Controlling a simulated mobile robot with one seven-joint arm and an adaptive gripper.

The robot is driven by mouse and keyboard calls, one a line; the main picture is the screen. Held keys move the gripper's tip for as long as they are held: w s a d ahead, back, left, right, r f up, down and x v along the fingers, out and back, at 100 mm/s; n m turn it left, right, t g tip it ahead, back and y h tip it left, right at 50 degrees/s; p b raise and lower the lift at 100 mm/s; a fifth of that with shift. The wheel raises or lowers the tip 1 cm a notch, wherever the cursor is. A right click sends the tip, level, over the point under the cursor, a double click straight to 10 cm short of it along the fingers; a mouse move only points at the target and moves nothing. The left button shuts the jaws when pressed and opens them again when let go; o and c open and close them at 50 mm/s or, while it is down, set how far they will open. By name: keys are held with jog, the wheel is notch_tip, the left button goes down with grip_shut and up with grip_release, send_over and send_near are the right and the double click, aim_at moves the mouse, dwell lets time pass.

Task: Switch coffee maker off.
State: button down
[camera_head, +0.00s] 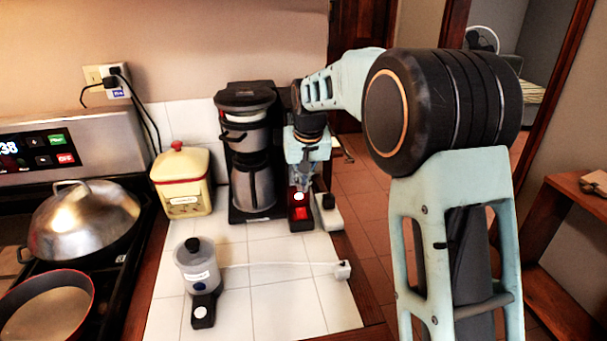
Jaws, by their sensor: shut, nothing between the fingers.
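The coffee maker (238,140) is black with a steel carafe (253,188) and stands upright on the white tiled counter. At its right side is a dark base part with a red lit switch (300,213) and a bright round spot (299,197) above it. My gripper (304,184) points down directly above this part, close to the bright spot. It is shut and empty. I cannot tell whether the fingertips touch the part. My wrist hides some of the coffee maker's right side.
A grinder (196,266) with a white cord to a plug (342,270) stands in front. A yellow canister (183,180) is at the left. A lidded wok (85,221) and a pan (46,312) sit on the stove. The counter's front tiles are mostly clear.

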aim_at(301, 208)
jog(key=x, duration=0.7)
jog(key=shift+s+f, duration=0.25)
jog(key=shift+f, duration=0.25)
jog(key=shift+f, duration=0.1)
jog(key=shift+w+f, duration=0.2)
jog(key=shift+f, duration=0.2)
jog(key=shift+r+b, duration=0.1)
jog(key=shift+b, duration=0.25)
jog(key=shift+w, duration=0.2)
